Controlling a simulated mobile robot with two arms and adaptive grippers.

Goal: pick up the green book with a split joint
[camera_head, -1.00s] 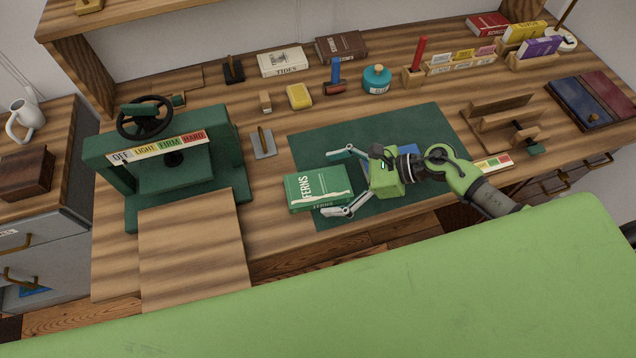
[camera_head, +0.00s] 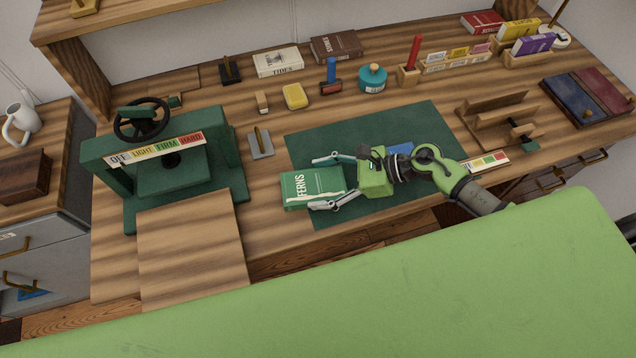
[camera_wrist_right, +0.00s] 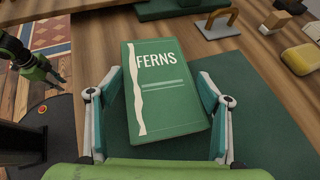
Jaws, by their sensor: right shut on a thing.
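The green book titled FERNS (camera_head: 308,185) lies at the left front part of the green mat (camera_head: 420,118), partly over its left edge. A jagged pale strip runs along one side of its cover, seen in the right wrist view (camera_wrist_right: 165,90). My right gripper (camera_head: 328,183) is shut on the book, one finger along each long side; both fingers also show beside it in the right wrist view (camera_wrist_right: 160,115). I cannot tell whether the book is clear of the mat. My left gripper is not in the head view; part of a green arm (camera_wrist_right: 30,60) shows at the left of the wrist view.
A green press (camera_head: 170,160) with a handwheel stands left of the book. A blue item (camera_head: 400,149) lies on the mat behind my right gripper. A wooden rack (camera_head: 497,120) stands at right. Small tools, a sponge (camera_head: 295,96) and a teal pot (camera_head: 372,78) stand behind the mat.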

